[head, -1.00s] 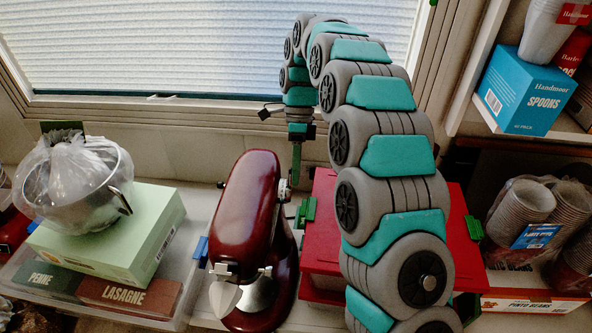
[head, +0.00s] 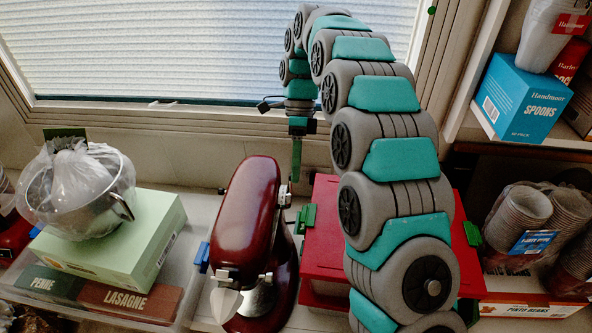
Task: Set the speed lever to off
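A dark red stand mixer (head: 248,215) stands on the counter, its rounded head toward me and a pale attachment at its front. A small silver and dark part (head: 284,194) on the right side of its head looks like the speed lever; its setting is too small to make out. My gripper (head: 296,178) hangs down from my arm behind and just right of that part, with its green fingers pointing down. From this angle the fingers overlap into one narrow strip, so their opening and any contact with the lever cannot be told.
A red lidded box (head: 325,240) with green clips stands right of the mixer, partly behind my arm. At left, a bagged metal bowl (head: 115,209) sits on a green box (head: 150,235) above a clear bin. Shelves with cups and a blue spoons box (head: 522,98) are at right.

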